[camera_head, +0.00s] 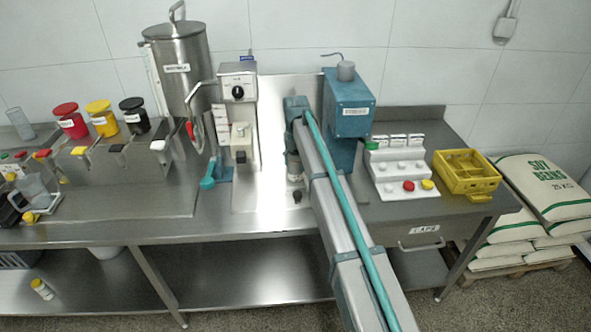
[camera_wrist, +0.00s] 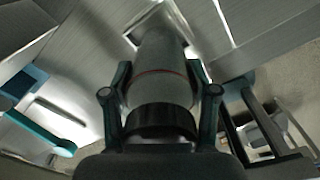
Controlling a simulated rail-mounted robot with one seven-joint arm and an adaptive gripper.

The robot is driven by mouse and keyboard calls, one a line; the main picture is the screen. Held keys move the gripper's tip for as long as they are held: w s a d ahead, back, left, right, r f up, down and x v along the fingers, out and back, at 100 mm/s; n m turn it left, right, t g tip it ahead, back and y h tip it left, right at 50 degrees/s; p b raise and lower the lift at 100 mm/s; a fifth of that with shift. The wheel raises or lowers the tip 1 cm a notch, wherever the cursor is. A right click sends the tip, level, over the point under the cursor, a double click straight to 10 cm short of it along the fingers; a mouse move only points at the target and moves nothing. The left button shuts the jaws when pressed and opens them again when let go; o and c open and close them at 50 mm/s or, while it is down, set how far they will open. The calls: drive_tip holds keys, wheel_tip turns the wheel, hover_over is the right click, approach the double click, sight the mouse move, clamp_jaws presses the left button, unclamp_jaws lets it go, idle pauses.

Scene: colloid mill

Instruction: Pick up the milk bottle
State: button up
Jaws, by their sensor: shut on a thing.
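In the wrist view, a pale, cloudy cylindrical bottle (camera_wrist: 160,92) with a thin red line and a dark band at its near end sits between the fingers; I take it for the milk bottle. My gripper (camera_wrist: 160,70) is shut on it, one finger on each side. In the head view, my arm reaches over the steel bench to a spot between the mill with a black dial (camera_head: 238,92) and the teal machine (camera_head: 349,105). There, my arm hides most of the gripper and the bottle. I cannot tell whether the bottle touches the bench.
A large steel tank (camera_head: 180,65) stands behind the mill. Jars with red, yellow and black lids stand at left. A white cap rack (camera_head: 400,168) and a yellow crate (camera_head: 466,173) are at right. Bare steel bench (camera_head: 262,205) lies left of my arm.

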sight(298, 160)
drive_tip(key=s+r+b, duration=0.1)
drive_tip(key=s+r, duration=0.1)
drive_tip(key=s+d+r+b, duration=0.1)
drive_tip(key=s+r, duration=0.1)
drive_tip(key=shift+s+d+r, duration=0.1)
drive_tip(key=shift+r, duration=0.05)
drive_tip(key=s+d+r+b, duration=0.3)
drive_tip(key=s+r, duration=0.2)
drive_tip(key=s, duration=0.4)
drive_tip(key=s+f, duration=0.5)
drive_tip(key=shift+d+f, duration=0.2)
drive_tip(key=shift+f, duration=0.15)
